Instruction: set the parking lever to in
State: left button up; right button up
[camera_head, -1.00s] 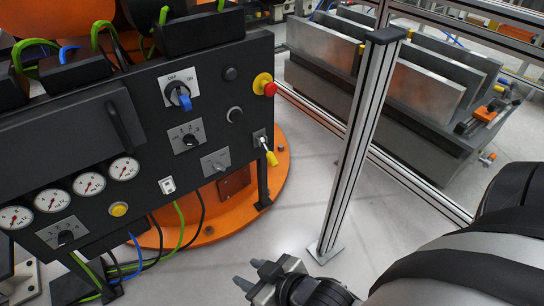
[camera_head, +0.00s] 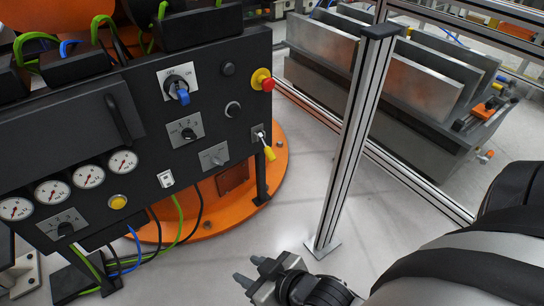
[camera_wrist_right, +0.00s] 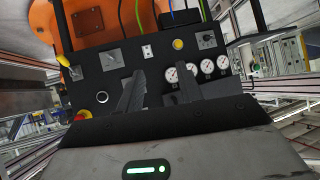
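A black control panel (camera_head: 140,150) fills the left of the head view. A small lever with a yellow grip (camera_head: 268,152) sits at the panel's lower right edge, pointing down and slightly right. It also shows at the left of the right wrist view (camera_wrist_right: 64,62), where the panel appears upside down. I cannot read a label marking it as the parking lever. My right gripper (camera_head: 250,271) is open and empty, low in front of the panel and well apart from the lever. In the right wrist view its two fingers (camera_wrist_right: 158,88) stand apart. My left gripper is not in view.
A blue-handled switch (camera_head: 181,90), a red button on yellow (camera_head: 264,80), rotary knobs and several gauges (camera_head: 88,176) are on the panel. An aluminium post (camera_head: 352,140) stands right of it. Grey floor (camera_head: 290,205) is clear between them. Metal plates (camera_head: 430,85) stand behind.

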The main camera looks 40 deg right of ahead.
aim_at(269, 152)
jog(key=u, duration=0.55)
jog(key=k, duration=0.2)
jog(key=z, duration=1.2)
jog(key=i, duration=1)
jog(key=u, duration=0.5)
